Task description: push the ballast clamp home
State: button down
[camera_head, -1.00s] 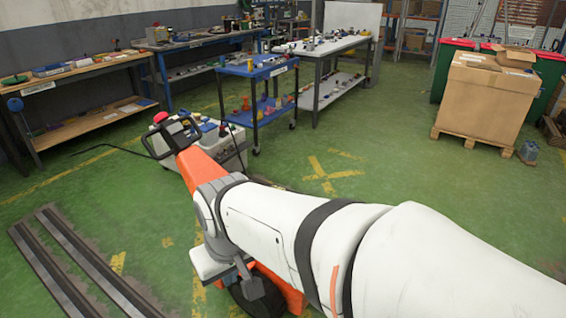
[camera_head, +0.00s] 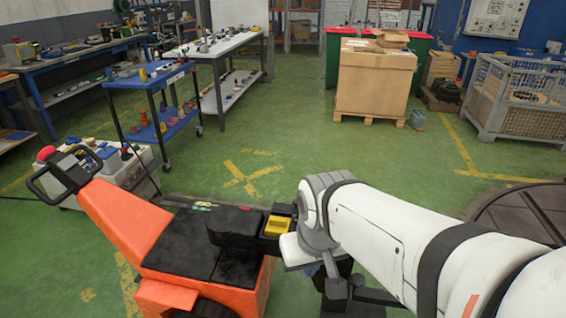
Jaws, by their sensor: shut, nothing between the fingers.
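My white arm reaches in from the lower right. At its far end my gripper (camera_head: 336,290), a small grey part below the wrist, is shut and empty, partly hidden by the arm. Just left of it is an orange machine (camera_head: 125,225) with a black top and a looped handle (camera_head: 62,174). On its right end sits a black block (camera_head: 236,226), with a yellow piece (camera_head: 277,225) beside it, left of my wrist. I cannot tell which part is the ballast clamp. Contact between my gripper and the machine cannot be made out.
A blue cart (camera_head: 153,78) and a white bench (camera_head: 232,44) stand behind. A large cardboard box (camera_head: 374,82) on a pallet is at the back, with a mesh crate (camera_head: 527,100) to its right. A round dark floor plate (camera_head: 520,212) lies at right.

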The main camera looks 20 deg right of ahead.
aim_at(281, 210)
jog(key=z, duration=0.05)
jog(key=i, duration=1)
jog(key=z, duration=0.05)
